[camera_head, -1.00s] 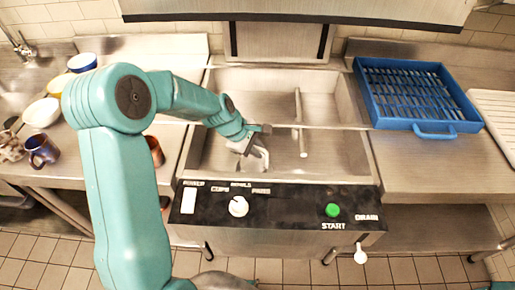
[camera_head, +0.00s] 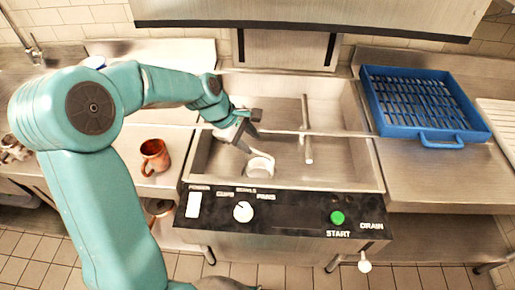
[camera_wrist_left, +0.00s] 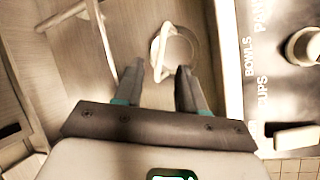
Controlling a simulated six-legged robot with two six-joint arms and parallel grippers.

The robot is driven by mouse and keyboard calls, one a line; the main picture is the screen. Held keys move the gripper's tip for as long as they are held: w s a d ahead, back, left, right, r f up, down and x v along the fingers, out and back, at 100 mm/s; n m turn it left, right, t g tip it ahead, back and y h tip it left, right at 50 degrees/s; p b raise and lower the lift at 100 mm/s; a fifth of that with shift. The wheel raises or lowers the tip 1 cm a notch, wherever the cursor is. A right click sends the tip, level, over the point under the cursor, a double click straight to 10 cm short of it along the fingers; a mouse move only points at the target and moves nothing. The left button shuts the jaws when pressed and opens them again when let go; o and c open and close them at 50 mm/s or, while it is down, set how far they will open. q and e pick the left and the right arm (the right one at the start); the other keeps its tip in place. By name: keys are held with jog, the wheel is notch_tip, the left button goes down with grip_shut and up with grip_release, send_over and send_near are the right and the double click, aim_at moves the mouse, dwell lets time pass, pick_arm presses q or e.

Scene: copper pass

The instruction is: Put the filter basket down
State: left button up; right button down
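The filter basket (camera_head: 260,167), a small pale round cup with a handle, sits in the front part of the steel basin (camera_head: 225,170). In the left wrist view the basket (camera_wrist_left: 188,42) shows as a ring with its handle pointing toward the fingers. My left gripper (camera_head: 247,135) is above and just left of the basket. In the left wrist view its fingers (camera_wrist_left: 160,78) are apart, with the handle's near end close to the gap between the tips. I cannot tell if a finger touches the handle. My right gripper is out of view.
A control panel (camera_head: 300,220) with a dial (camera_head: 243,212) and green button (camera_head: 337,217) fronts the basin. Rails cross above the basin. A blue rack (camera_head: 425,105) stands on the right counter, and a copper mug (camera_head: 154,156) on the left.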

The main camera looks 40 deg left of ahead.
pick_arm(q)
jog(key=shift+v, duration=1.45)
jog(key=shift+w+a+f, duration=0.1)
jog(key=shift+w, duration=0.05)
